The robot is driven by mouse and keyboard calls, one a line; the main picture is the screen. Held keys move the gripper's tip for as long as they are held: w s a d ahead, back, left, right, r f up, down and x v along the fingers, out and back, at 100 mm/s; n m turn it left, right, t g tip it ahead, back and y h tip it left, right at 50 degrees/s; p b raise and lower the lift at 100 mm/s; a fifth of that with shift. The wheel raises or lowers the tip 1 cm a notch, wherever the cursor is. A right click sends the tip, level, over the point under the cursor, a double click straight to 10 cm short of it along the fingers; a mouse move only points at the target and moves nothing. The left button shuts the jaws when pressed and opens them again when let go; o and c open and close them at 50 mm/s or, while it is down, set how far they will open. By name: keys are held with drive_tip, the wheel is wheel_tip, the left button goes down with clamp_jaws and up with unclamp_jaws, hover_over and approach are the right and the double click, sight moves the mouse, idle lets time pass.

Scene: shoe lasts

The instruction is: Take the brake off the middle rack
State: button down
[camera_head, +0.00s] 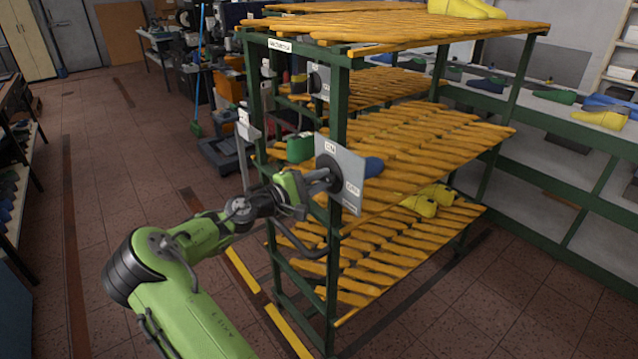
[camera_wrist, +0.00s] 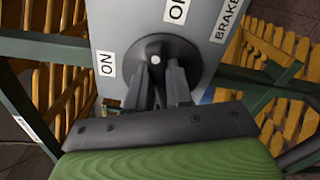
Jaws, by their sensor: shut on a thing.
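A grey brake plate (camera_head: 350,190) is fixed to the near green post of a rack with slatted orange shelves (camera_head: 440,135). It carries ON and OFF labels; in the wrist view the plate (camera_wrist: 207,48) also shows the word BRAKE. A dark round knob (camera_wrist: 172,48) with a small pale dot sits on the plate. My gripper (camera_head: 320,178) is at the plate, its jaws shut on the knob. In the wrist view its two fingers (camera_wrist: 160,86) stand on either side of the knob's grip, which they mostly hide. I cannot tell which label the knob points to.
A blue last (camera_head: 373,166) lies just behind the plate, and yellow lasts (camera_head: 430,200) lie on the shelf below. A similar plate (camera_head: 319,82) is on a rack behind. Green-framed benches (camera_head: 560,125) stand at the right. Floor left of my arm is open.

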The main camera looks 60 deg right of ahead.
drive_tip(key=shift+f+m+b, duration=0.2)
drive_tip(key=shift+m+b, duration=0.4)
drive_tip(key=shift+m, duration=0.4)
drive_tip(key=shift+f+m+b, duration=0.15)
drive_tip(key=shift+m+b, duration=0.4)
drive_tip(key=shift+m, duration=0.45)
drive_tip(key=c, duration=1)
unclamp_jaws()
drive_tip(key=p+v, duration=0.1)
drive_tip(key=v, duration=1.5)
drive_tip(key=shift+s+p, duration=0.1)
drive_tip(key=shift+p, duration=0.2)
